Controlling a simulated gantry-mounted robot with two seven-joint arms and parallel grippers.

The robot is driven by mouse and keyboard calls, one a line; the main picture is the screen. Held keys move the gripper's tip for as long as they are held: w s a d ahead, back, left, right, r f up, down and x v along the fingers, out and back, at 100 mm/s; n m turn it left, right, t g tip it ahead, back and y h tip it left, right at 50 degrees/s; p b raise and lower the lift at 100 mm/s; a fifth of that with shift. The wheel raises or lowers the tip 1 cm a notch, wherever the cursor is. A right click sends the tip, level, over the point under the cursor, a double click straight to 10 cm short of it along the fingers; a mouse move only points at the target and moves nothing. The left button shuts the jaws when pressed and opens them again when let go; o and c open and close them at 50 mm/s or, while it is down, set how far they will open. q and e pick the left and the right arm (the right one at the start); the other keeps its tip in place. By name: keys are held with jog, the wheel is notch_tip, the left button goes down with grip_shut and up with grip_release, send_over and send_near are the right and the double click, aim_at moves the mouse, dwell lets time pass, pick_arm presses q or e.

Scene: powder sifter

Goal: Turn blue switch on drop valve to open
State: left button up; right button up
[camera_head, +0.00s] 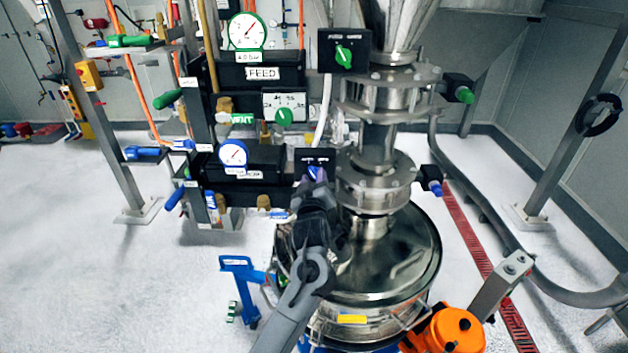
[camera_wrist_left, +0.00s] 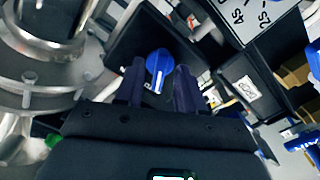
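The blue switch (camera_head: 315,173) sits on a small black box (camera_head: 302,155) beside the lower flange of the steel column in the head view. In the left wrist view the blue switch (camera_wrist_left: 159,70) is a round knob with a white mark, on a dark panel (camera_wrist_left: 125,45). My left gripper (camera_head: 314,184) reaches up to the switch from below. In the left wrist view its two fingers (camera_wrist_left: 160,84) are apart, one on each side of the knob. I cannot tell whether they touch it. My right gripper is not in view.
A green switch (camera_head: 344,55) is on a black box above, and another green knob (camera_head: 284,116) is on a white dial plate. Gauges and black FEED blocks (camera_head: 262,73) stand to the left. A steel drum (camera_head: 390,265) is below. Open floor (camera_head: 90,260) lies left.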

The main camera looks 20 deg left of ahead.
pick_arm(q)
grip_shut()
